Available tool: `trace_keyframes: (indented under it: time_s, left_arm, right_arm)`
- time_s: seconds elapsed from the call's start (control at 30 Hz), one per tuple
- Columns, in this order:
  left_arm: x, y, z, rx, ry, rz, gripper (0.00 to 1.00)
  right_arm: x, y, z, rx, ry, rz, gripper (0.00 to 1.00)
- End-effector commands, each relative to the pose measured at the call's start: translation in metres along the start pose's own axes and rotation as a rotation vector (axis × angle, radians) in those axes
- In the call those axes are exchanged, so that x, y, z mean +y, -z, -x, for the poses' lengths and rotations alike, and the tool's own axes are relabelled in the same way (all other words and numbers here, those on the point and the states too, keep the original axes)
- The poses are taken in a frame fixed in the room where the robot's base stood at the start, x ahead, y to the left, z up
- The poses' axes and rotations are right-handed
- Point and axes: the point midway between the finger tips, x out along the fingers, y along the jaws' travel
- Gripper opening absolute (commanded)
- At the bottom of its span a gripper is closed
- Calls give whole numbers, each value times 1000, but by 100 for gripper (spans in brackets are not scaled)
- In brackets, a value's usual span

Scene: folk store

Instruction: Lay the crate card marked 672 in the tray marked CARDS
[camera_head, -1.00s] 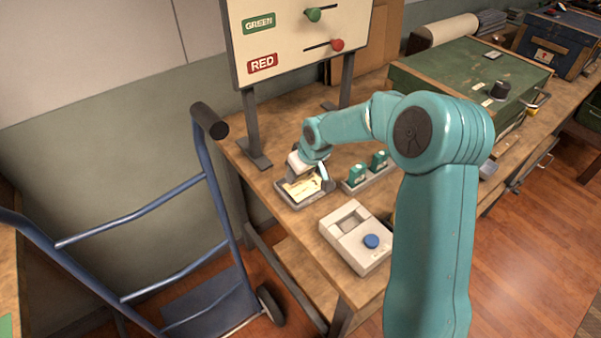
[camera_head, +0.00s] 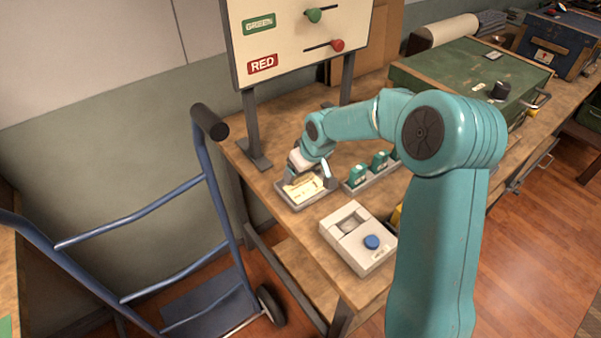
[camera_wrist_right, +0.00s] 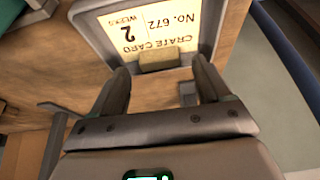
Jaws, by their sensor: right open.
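The cream crate card (camera_wrist_right: 160,27), printed No. 672, lies in a shallow grey tray (camera_wrist_right: 92,30) in the right wrist view. A small tan block (camera_wrist_right: 159,60) sits at the card's near edge. In the head view the card (camera_head: 302,189) lies inside the tray (camera_head: 300,206) near the bench's left end. No CARDS marking on the tray is readable. My right gripper (camera_wrist_right: 161,72) is open, its fingers apart on either side of the block without visibly gripping it. In the head view it is just above the tray (camera_head: 312,174). My left gripper is not in view.
A rack with green-teal pieces (camera_head: 379,162) stands right of the tray. A pale box with a blue button (camera_head: 371,242) is in front. The GREEN/RED board (camera_head: 297,38) stands behind. A blue hand truck (camera_head: 215,190) is left of the bench.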

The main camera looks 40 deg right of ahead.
Motion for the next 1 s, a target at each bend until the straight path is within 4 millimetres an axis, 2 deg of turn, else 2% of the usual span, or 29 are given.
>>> trace_keyframes:
  time_s: [0.03, 0.2, 0.4, 0.6, 1.0]
  left_arm:
    - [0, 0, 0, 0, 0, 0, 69]
    - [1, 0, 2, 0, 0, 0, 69]
    - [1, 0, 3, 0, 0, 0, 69]
    - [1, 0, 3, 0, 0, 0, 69]
    - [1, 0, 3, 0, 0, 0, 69]
  right_arm:
    - [0, 1, 14, 5, -2, 0, 77]
    - [0, 1, 55, 5, -2, 1, 77]
    - [0, 0, 88, 3, 0, 1, 77]
    - [0, 0, 99, 1, 0, 1, 77]
    - [0, 0, 98, 0, 0, 1, 77]
